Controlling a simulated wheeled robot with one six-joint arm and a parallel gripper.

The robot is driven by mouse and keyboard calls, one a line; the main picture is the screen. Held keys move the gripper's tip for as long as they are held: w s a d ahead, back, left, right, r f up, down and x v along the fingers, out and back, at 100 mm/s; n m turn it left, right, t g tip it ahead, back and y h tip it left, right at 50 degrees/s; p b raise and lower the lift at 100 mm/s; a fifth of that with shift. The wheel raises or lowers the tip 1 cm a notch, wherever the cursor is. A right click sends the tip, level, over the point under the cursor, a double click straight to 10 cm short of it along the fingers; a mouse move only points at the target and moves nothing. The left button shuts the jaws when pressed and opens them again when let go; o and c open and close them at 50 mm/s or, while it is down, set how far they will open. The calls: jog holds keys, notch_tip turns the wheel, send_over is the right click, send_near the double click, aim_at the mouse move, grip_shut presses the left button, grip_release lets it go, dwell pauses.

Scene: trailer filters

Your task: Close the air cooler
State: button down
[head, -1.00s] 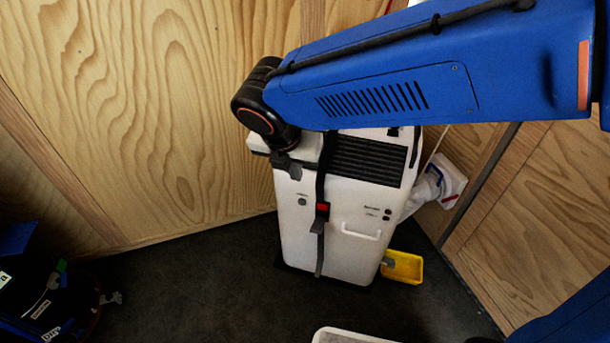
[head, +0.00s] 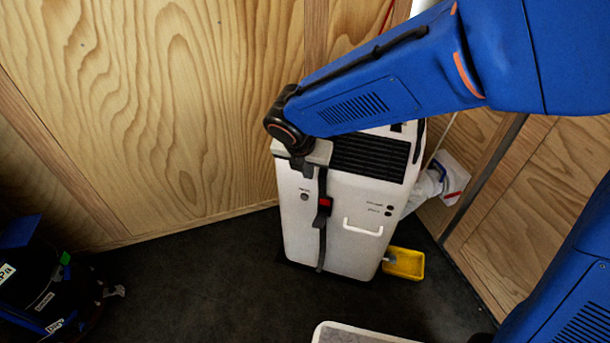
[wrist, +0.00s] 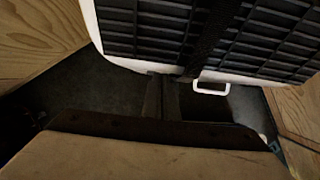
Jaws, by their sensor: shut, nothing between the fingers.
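The air cooler (head: 345,205) is a white upright box against the wooden wall in the head view, with a black top grille (head: 368,158). A pale piece (head: 320,150) lies at its top left, roughly level with the left side and partly hidden by my wrist. My gripper (head: 302,167) is shut and empty, pointing down at the cooler's upper front left edge; contact cannot be told. In the wrist view, my fingers (wrist: 162,97) are together below the grille (wrist: 250,35), left of the white front handle (wrist: 210,88).
A dark strap with a red buckle (head: 325,203) runs down the cooler's front. A yellow tray (head: 405,263) and a white bottle (head: 452,180) stand at its right. Dark gear (head: 40,290) lies at the left. The floor in front is mostly clear.

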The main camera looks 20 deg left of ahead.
jog(key=shift+w, duration=0.1)
jog(key=w, duration=0.7)
jog(key=shift+d, duration=0.2)
jog(key=shift+w+r, duration=0.15)
jog(key=shift+w, duration=0.25)
